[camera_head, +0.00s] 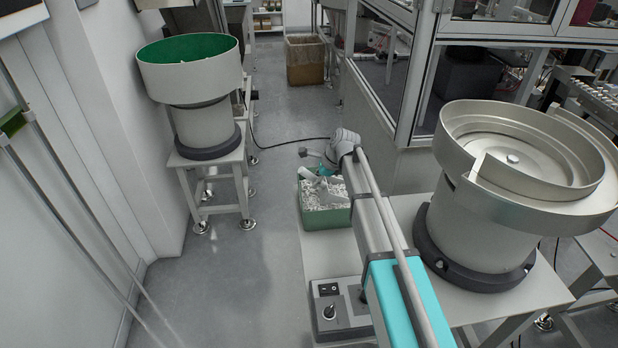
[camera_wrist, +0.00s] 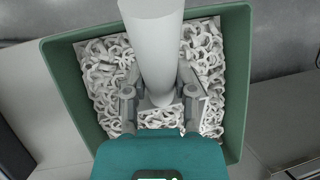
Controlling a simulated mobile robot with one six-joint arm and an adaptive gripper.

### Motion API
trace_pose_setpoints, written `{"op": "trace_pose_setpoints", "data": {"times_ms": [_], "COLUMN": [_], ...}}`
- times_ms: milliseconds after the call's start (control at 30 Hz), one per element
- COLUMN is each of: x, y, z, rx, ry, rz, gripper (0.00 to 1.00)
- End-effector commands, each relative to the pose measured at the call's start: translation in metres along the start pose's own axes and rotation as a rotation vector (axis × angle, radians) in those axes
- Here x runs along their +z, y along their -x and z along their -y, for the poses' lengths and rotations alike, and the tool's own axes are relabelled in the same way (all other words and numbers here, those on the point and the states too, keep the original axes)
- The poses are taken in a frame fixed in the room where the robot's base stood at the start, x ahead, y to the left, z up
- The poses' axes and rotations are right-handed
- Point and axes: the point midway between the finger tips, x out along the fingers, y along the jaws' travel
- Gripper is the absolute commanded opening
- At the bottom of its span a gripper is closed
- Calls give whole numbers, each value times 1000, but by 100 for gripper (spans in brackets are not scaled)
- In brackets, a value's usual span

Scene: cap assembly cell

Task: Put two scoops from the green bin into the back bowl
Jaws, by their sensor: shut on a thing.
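The green bin (camera_head: 326,217) stands on the table corner, full of small white pieces; its rim (camera_wrist: 66,95) frames the wrist view. My gripper (camera_wrist: 158,94) is above the bin, its fingers shut on a pale scoop (camera_wrist: 153,45). The scoop's rounded part lies between the fingers, over the pieces. I cannot tell whether it touches them or carries any. In the head view my gripper (camera_head: 325,171) is small and partly hidden by my wrist. The back bowl (camera_head: 190,77), grey outside and green inside, stands on its feeder at the back left, with a few light specks inside.
A large metal bowl feeder (camera_head: 520,160) stands on the table at right. A switch box (camera_head: 338,308) sits at the table's front. Clear floor (camera_head: 235,270) lies between the table and the back feeder's stand (camera_head: 215,185). A glazed machine frame (camera_head: 425,70) rises behind.

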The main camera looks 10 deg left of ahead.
Motion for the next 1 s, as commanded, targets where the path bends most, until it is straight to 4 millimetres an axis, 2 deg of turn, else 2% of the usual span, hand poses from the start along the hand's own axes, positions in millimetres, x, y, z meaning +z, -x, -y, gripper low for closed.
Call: {"op": "trace_pose_setpoints", "data": {"times_ms": [367, 867, 1000], "x": [3, 36, 44], "y": [2, 10, 20], "z": [0, 1, 2], "rx": [-13, -30, -31], "ry": [45, 99, 101], "rz": [-236, -525, -549], "gripper": [0, 0, 0]}}
